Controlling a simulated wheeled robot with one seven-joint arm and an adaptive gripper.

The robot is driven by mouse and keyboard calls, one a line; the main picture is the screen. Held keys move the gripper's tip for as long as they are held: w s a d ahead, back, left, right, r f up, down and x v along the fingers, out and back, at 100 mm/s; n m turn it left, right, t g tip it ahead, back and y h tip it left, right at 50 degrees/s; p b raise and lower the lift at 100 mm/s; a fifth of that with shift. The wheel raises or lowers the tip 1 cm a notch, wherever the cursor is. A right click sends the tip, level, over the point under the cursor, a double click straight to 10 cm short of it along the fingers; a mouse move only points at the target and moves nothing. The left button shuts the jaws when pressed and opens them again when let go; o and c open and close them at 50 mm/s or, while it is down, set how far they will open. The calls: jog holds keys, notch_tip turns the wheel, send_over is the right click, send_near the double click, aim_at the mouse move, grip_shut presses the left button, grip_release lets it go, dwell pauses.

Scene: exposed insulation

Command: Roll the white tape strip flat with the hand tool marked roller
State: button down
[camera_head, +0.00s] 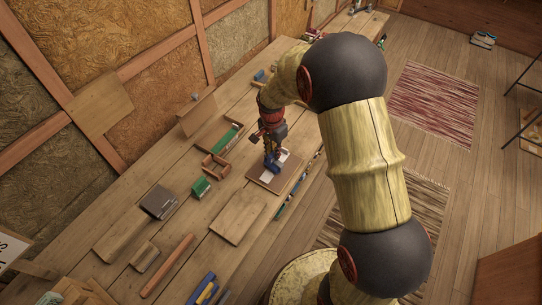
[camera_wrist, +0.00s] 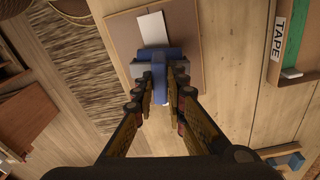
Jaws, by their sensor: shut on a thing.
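My gripper (camera_head: 270,152) is over the brown board (camera_head: 264,184) on the workbench. In the wrist view my gripper (camera_wrist: 160,82) is shut on a blue hand tool (camera_wrist: 159,55), seen as the roller, whose marking I cannot read. The tool also shows in the head view (camera_head: 272,164), low over the board. Whether it touches the strip I cannot tell. The white tape strip (camera_wrist: 152,29) lies on the board beyond the tool in the wrist view, partly covered by it. A white patch of it shows in the head view (camera_head: 283,156).
In the head view, a green block (camera_head: 201,187), a dark box (camera_head: 159,202) and a bare wooden board (camera_head: 238,216) lie on the bench. Slim items line its right edge.

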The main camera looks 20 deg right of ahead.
jog(key=shift+w+d, duration=0.45)
jog(key=shift+d, duration=0.1)
jog(key=w+d, duration=0.2)
jog(key=d, duration=0.1)
jog(key=shift+w+f, duration=0.1)
jog(key=shift+f, duration=0.05)
jog(key=shift+a, duration=0.15)
jog(key=shift+s+a+f, duration=0.15)
jog(key=shift+s+a, duration=0.2)
jog(key=shift+s, duration=0.15)
jog(key=shift+s+a, duration=0.65)
jog(key=shift+a, duration=0.2)
jog(key=shift+s+a, duration=0.65)
jog(key=shift+a, duration=0.15)
jog(key=s+a, duration=0.2)
jog(key=a, duration=0.1)
jog(key=s+a, duration=0.1)
jog(key=a, duration=0.1)
jog(key=shift+s+r, duration=0.1)
jog(key=shift+r, duration=0.25)
